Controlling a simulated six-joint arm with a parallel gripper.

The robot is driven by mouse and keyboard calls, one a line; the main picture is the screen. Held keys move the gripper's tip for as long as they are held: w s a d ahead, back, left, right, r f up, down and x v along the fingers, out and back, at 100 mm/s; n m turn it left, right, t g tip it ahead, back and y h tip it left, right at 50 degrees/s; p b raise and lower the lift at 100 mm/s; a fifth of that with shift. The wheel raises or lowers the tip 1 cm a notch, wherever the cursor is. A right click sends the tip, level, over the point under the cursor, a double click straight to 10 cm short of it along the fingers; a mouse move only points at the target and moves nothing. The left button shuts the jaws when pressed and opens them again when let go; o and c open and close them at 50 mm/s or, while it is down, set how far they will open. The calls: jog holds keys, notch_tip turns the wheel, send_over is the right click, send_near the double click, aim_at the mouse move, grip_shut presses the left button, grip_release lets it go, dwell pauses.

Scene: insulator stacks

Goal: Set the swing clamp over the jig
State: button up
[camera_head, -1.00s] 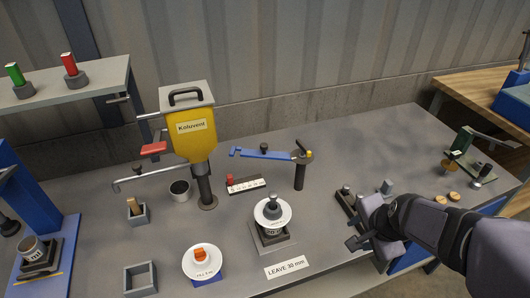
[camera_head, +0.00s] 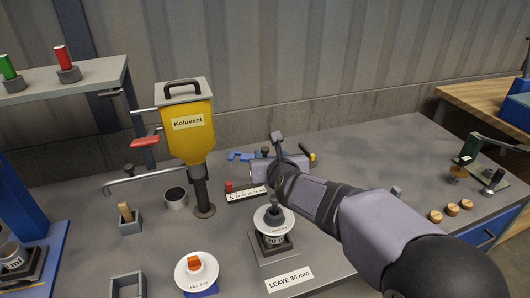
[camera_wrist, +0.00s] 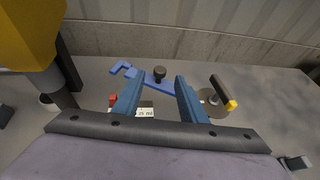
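The swing clamp (camera_wrist: 155,84) has a blue arm with a forked left end, a dark knob (camera_wrist: 159,72) and a pivot with a yellow-tipped handle (camera_wrist: 231,105). In the head view, part of the blue clamp arm (camera_head: 240,156) shows behind my gripper, which hides most of its post. My gripper (camera_wrist: 160,80) is open; in the wrist view the knob appears between its two blue fingers, beyond their tips. Contact cannot be told. The jig (camera_head: 272,247) stands nearer the front, a dark square base holding a stack with a white disc and dark top piece.
A yellow Koluvent hopper (camera_head: 188,125) with a spout stands left of the clamp. A marked block (camera_head: 245,194) with a red piece lies beneath the clamp arm. A white disc with an orange knob (camera_head: 196,265) and a "LEAVE 30 mm" label (camera_head: 289,279) are at the front.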

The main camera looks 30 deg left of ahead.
aim_at(266, 150)
jog(key=shift+p+x, duration=1.25)
jog(key=shift+x, duration=2.4)
jog(key=shift+f, duration=0.1)
grip_shut()
